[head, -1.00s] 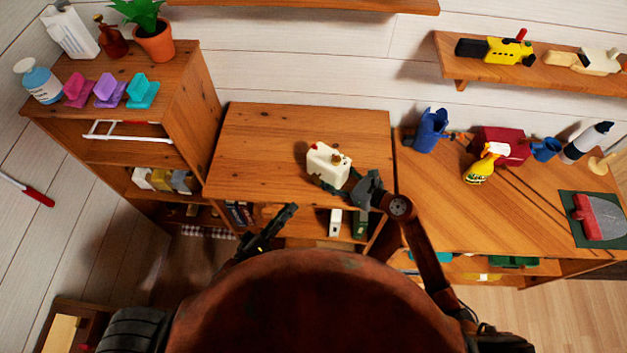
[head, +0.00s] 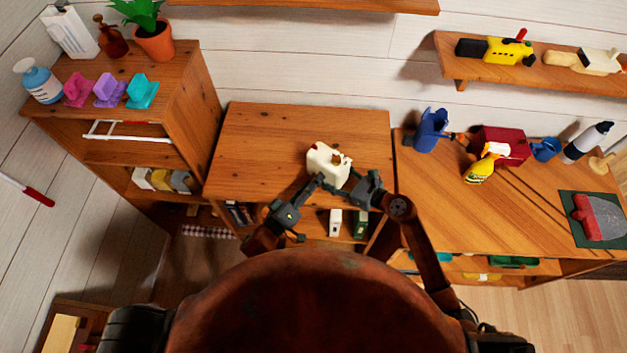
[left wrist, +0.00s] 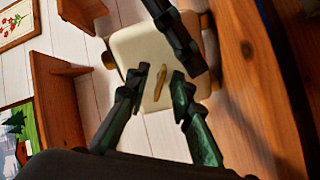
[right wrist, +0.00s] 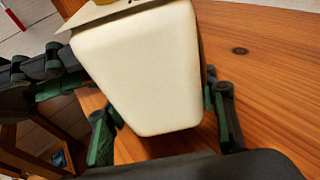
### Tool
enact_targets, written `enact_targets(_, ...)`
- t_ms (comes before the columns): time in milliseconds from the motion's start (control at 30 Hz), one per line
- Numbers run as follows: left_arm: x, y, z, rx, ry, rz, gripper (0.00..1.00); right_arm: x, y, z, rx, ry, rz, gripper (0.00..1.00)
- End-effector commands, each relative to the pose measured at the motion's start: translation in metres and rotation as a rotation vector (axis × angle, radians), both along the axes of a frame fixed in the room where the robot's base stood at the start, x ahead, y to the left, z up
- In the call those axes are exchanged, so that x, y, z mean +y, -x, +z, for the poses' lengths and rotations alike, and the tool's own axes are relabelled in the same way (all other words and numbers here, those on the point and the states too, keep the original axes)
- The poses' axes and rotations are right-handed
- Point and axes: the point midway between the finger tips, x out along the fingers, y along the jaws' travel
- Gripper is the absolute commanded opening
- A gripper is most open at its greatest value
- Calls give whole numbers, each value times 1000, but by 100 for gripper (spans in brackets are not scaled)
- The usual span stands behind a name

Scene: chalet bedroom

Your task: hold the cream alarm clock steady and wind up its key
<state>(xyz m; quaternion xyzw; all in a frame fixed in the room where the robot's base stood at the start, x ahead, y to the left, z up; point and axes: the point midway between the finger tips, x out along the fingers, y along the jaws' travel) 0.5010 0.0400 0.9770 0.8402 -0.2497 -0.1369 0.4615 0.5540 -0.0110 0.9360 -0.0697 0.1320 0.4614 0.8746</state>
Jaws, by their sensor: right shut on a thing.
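The cream alarm clock (head: 326,162) stands near the front edge of the middle wooden desk. My right gripper (head: 352,187) is shut on the clock's body from the right; in the right wrist view its fingers lie on either side of the cream casing (right wrist: 150,75). My left gripper (head: 318,182) is at the clock's near side. In the left wrist view the brass key (left wrist: 160,82) stands out from the cream back, and my left fingers (left wrist: 162,75) are open, one on each side of it. I cannot tell whether they touch it. The dial is hidden.
The desk top (head: 265,135) left of the clock is clear. The right desk (head: 430,215) holds a blue jug (head: 431,130), a yellow spray bottle (head: 480,170) and a red box.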

Motion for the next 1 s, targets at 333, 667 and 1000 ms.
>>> enact_targets(333,0,-1,0,1,0,1,17,0,0,-1,2,1,-1,38)
enact_targets(667,0,-1,0,1,0,1,0,0,0,-1,2,1,-1,38)
enact_targets(1000,0,-1,0,-1,-3,1,0,0,0,-1,2,1,-1,38)
